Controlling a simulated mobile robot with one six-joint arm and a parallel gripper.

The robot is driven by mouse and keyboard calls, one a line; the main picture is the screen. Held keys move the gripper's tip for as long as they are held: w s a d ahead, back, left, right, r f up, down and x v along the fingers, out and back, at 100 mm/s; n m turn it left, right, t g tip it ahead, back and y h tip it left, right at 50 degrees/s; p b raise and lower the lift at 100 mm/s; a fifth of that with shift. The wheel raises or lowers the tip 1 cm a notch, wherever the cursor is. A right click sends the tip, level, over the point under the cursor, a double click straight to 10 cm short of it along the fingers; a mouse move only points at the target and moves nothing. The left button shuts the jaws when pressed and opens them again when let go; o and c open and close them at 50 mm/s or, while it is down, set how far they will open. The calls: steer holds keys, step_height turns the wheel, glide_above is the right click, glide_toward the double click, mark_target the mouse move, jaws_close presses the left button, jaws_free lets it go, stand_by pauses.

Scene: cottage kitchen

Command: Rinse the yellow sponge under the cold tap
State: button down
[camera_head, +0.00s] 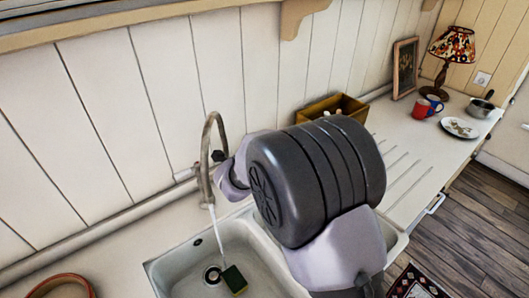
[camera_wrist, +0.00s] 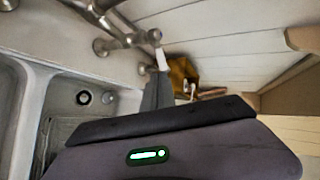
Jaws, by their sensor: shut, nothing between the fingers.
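The yellow sponge (camera_head: 235,280), with a dark upper face, lies in the left basin of the white sink (camera_head: 180,278), beside the drain. A thin stream of water (camera_head: 221,238) runs from the curved metal tap (camera_head: 205,165) down to the sponge's upper edge. In the wrist view the tap's metal body (camera_wrist: 115,30) and a handle end (camera_wrist: 155,35) show near the top. My gripper (camera_wrist: 161,60) is shut and empty, its tip close below that handle end; I cannot tell if they touch. The sponge is not in the wrist view.
A wooden box (camera_head: 345,104) stands behind my arm against the wall. On the right counter are a red mug (camera_head: 420,108), a plate (camera_head: 459,128), a pan (camera_head: 480,108) and a lamp (camera_head: 452,45). A brown round rim (camera_head: 62,287) shows at lower left.

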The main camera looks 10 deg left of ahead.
steer(key=x, duration=0.9)
steer(key=shift+w+f, duration=0.25)
steer(key=shift+w, duration=0.1)
steer(key=shift+w+d+f+b, duration=0.1)
steer(key=shift+d+f+b, duration=0.05)
steer(key=shift+b, duration=0.6)
